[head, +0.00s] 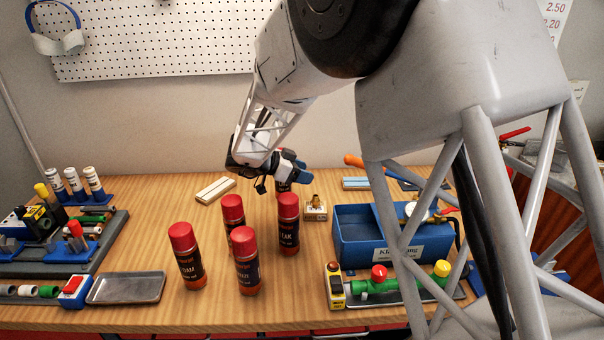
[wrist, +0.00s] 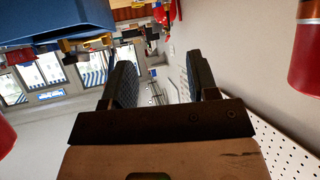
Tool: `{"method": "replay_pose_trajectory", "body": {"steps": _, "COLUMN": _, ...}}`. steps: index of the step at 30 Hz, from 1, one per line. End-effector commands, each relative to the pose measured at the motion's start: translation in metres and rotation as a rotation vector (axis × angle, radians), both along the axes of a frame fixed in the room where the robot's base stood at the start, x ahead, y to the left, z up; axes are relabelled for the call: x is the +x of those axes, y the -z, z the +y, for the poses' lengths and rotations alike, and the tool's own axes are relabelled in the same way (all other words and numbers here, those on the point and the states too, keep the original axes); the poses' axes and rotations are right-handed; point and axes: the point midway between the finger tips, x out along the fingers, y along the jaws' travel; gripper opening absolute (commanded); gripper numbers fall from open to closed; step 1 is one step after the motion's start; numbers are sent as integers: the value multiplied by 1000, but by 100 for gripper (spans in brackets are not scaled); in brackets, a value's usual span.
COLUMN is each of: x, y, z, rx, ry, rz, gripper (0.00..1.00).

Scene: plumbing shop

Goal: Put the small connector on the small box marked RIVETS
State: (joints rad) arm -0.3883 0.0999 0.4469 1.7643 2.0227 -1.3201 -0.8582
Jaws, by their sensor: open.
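In the head view a small brass-coloured fitting (head: 316,200), which may be the small connector, appears to stand on or just behind a small pale box (head: 316,213). The box's label is too small to read, so I cannot tell if it says RIVETS. My gripper (head: 292,166) is above the back of the bench, left of and higher than that box, close to a red-capped can. In the wrist view its two dark fingers (wrist: 162,78) are apart with nothing held between them.
Several red-capped cans, including a front one (head: 247,276), stand left of the small box. A blue bin (head: 378,255) is to its right. A grey tray (head: 126,288) is at left.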

Motion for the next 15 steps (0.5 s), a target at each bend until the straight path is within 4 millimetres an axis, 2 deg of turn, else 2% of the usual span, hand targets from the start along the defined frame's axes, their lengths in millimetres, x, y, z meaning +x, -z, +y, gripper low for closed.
{"method": "replay_pose_trajectory", "body": {"steps": 15, "x": 1, "y": -2, "z": -2, "rx": 3, "ry": -10, "rz": -11, "gripper": 54}}
